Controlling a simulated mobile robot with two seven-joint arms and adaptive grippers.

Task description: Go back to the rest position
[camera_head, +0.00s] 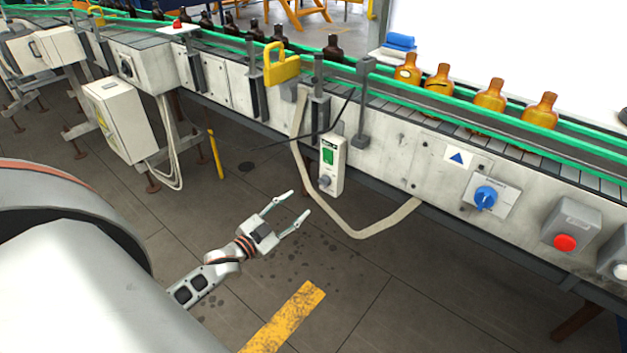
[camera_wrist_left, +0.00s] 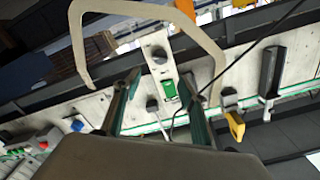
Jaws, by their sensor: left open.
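My left gripper (camera_head: 300,203) is open and empty, held low over the floor in front of the conveyor in the head view. Its two fingers are spread apart and point toward the conveyor. In the left wrist view the open fingers (camera_wrist_left: 158,100) frame the conveyor's side, with the small box with a green switch (camera_wrist_left: 170,90) between and beyond them. That switch box (camera_head: 332,165) stands on the conveyor front in the head view, apart from the gripper. My right gripper is not in view.
The conveyor (camera_head: 400,150) with green rails runs across, carrying amber bottles (camera_head: 489,95) at right and dark bottles (camera_head: 333,48) farther left. A beige hose (camera_head: 362,235) hangs low near the gripper. A blue knob (camera_head: 485,197) and red button (camera_head: 565,242) protrude at right. The floor below is open.

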